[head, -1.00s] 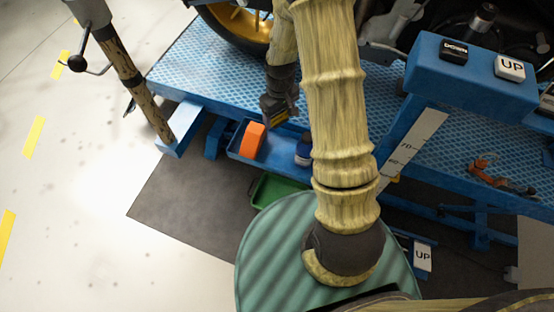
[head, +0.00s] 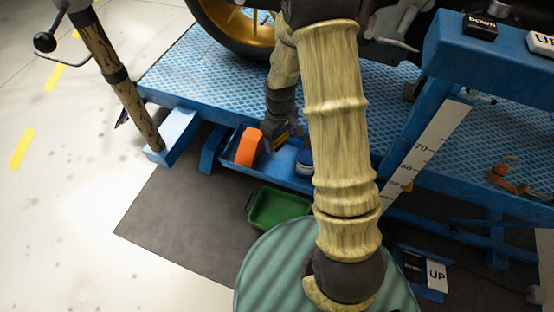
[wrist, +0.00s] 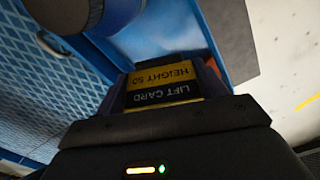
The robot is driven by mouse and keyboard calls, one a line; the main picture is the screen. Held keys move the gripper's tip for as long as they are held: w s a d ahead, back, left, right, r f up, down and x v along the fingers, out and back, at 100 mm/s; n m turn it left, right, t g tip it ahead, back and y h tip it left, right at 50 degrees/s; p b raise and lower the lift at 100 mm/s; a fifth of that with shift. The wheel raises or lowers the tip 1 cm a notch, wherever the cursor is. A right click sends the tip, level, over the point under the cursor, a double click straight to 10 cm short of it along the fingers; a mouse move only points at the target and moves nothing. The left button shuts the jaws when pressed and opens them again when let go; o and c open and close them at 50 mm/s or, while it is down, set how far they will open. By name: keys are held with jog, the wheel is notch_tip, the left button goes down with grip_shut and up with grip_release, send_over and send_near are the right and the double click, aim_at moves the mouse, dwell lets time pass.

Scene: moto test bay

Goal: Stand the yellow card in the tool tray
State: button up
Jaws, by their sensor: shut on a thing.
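The yellow card (wrist: 165,74), with a black band reading "LIFT CARD" and a yellow band reading "HEIGHT 50", is in my gripper (wrist: 172,88), which is shut on it. In the head view my gripper (head: 274,134) points down over the blue tool tray (head: 283,160), just right of the orange block; only a sliver of the card shows there. The tray's pale floor and side wall (wrist: 207,38) show beyond the card in the wrist view. The card's lower edge is hidden, so I cannot tell whether it touches the tray.
The orange block (head: 248,146) stands in the tray's left part. A dark blue round item (head: 305,158) stands to the right, and a round item (wrist: 112,12) is close beside the card in the wrist view. A green bin (head: 278,208) sits below. The blue lift platform (head: 200,75) lies behind.

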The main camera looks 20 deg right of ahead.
jog(key=b, duration=0.2)
send_over(279, 161)
notch_tip(279, 161, down, 6)
jog(key=shift+f+b, duration=0.4)
jog(key=shift+f, duration=1.5)
jog(key=shift+f, duration=0.15)
jog(key=o, duration=1)
jog(key=shift+o, duration=0.2)
notch_tip(279, 161, up, 11)
jog(key=p, duration=0.3)
jog(key=shift+r, duration=0.2)
jog(key=shift+r+p, duration=0.3)
jog(key=shift+r, duration=0.15)
